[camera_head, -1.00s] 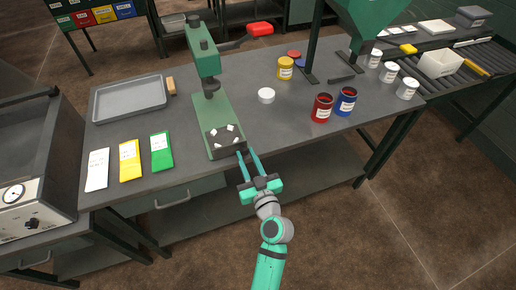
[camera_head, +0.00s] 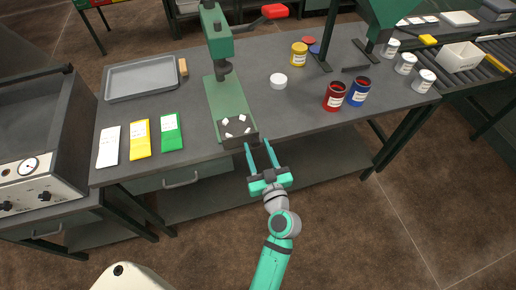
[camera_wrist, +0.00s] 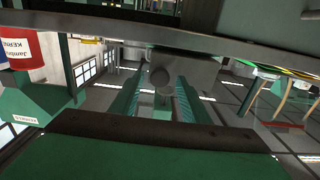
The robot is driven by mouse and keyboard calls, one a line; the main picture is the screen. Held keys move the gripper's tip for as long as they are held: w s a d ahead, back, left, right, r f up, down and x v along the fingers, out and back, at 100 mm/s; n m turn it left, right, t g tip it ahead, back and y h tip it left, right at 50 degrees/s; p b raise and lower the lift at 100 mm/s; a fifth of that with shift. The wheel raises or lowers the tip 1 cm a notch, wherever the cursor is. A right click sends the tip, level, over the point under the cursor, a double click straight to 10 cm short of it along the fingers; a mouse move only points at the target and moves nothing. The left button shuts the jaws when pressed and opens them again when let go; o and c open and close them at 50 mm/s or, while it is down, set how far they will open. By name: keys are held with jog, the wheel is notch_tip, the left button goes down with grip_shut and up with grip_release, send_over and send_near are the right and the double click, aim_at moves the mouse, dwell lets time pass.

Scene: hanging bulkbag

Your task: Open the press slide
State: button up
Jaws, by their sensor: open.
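The green press (camera_head: 217,45) stands on the workbench with its base running toward the front edge. At its front is the dark press slide (camera_head: 240,132), with several small white pieces on top. My gripper (camera_head: 258,146) is open and empty, just off the bench's front edge by the slide's right front corner. The slide's front face is mostly hidden in the head view.
The grey tray (camera_head: 142,80) and white, yellow and green packets (camera_head: 140,138) lie left of the press. A white jar (camera_head: 278,81), red can (camera_head: 334,97) and blue can (camera_head: 358,92) stand to its right. A drawer handle (camera_head: 181,180) sticks out below the bench top.

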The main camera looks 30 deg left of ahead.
jog(key=v, duration=1)
jog(key=shift+s+d, duration=0.3)
jog(key=s+d+f+m+t+h, duration=0.2)
jog(key=s+d+f+m+h, duration=0.7)
jog(key=d, duration=0.3)
jog(key=s+d+r+h, duration=0.2)
jog(key=s, duration=0.4)
jog(key=s+d+r+t+h, duration=0.1)
jog(key=s+d+r+h, duration=0.1)
jog(key=s, duration=0.4)
jog(key=shift+s+d+r+m, duration=0.3)
jog(key=shift+d+r, duration=0.15)
jog(key=shift+r, duration=0.1)
jog(key=shift+s, duration=0.1)
